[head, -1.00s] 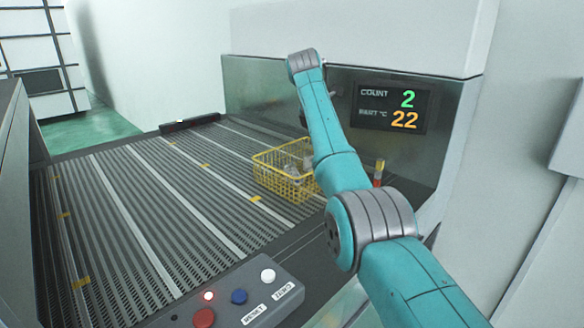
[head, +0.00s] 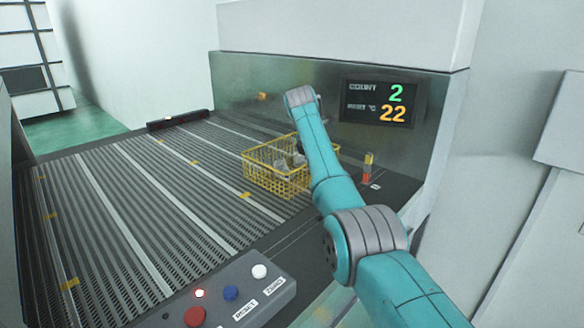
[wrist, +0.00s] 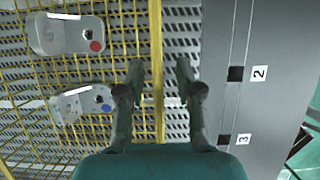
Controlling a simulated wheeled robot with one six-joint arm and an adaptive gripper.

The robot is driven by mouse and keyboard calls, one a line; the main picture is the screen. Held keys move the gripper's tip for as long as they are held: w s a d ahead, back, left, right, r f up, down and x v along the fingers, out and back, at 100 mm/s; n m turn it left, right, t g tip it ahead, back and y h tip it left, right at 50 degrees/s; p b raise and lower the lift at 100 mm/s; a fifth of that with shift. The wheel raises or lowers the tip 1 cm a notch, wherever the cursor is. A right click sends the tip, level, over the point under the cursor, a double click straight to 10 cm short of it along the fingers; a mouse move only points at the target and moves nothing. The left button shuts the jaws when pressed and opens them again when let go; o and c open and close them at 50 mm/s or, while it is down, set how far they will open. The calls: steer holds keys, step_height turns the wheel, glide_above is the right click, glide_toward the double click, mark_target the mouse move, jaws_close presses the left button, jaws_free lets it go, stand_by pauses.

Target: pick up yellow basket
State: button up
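The yellow wire basket (head: 270,181) sits on the ribbed conveyor bed, close to its right side, with grey castings inside. In the wrist view, one casting (wrist: 60,33) has a red dot and another (wrist: 80,103) a blue dot. The basket's yellow rim (wrist: 158,115) runs between the fingers of my gripper (wrist: 160,72). The gripper is open, one finger on each side of the rim, with gaps showing. Whether the fingers reach down to the rim's height is hard to tell. In the head view my arm hides the gripper and part of the basket.
A button box (head: 235,292) stands at the front of the bed. A signal post (head: 367,168) rises right of the basket. A wall display (head: 378,103) reads 2 and 22. A grey strip (wrist: 255,80) numbered 2 and 3 lies beside the basket. The left bed is clear.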

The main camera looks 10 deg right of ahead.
steer(key=shift+f, duration=0.1)
jaws_close()
steer(key=shift+a, duration=0.1)
